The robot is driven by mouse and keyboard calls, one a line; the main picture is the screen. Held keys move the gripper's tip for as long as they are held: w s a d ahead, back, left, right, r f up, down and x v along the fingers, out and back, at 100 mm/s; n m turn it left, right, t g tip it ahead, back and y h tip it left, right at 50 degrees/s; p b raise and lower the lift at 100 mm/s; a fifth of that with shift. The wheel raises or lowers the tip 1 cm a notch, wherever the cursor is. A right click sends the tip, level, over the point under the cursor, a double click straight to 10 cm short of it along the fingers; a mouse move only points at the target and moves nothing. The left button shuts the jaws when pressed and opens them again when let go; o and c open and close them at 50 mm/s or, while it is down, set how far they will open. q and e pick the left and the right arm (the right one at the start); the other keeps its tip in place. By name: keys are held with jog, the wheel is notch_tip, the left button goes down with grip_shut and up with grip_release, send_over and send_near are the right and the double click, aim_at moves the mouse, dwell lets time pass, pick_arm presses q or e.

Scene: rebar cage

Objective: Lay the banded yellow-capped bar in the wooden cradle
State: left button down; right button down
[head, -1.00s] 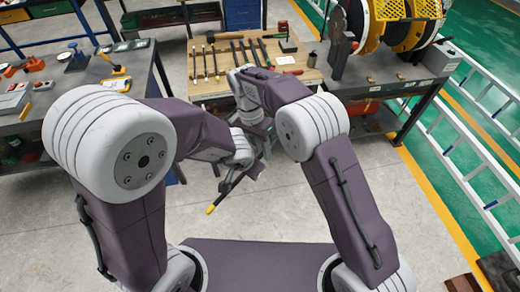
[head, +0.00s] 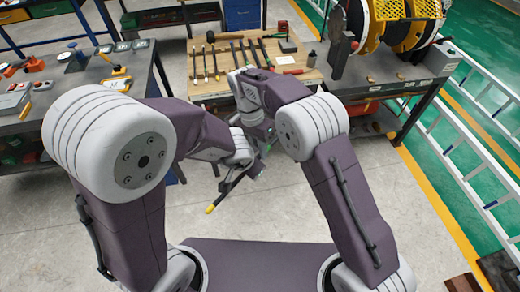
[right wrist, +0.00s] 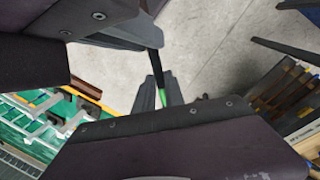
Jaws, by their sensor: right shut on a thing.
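The yellow-capped bar (head: 222,195) is thin and dark. It hangs tilted in front of the workbench in the head view, its yellow cap at the lower left. My right gripper (right wrist: 159,94) is shut on the bar near a green part of it, which shows between the fingers in the right wrist view. My left gripper (head: 240,166) is beside the bar in the head view; its fingers are mostly hidden, so I cannot tell whether they grip it. Brown wooden pieces (head: 463,284) are cut off at the lower right; I cannot tell whether they are the cradle.
A wooden-topped bench (head: 205,93) at the back holds several bars and tools. A grey table (head: 110,97) with small devices stands at left. A ladder (head: 470,150) lies beyond.

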dwell(0.9)
pick_arm(q)
jog(key=c, duration=1.3)
grip_release()
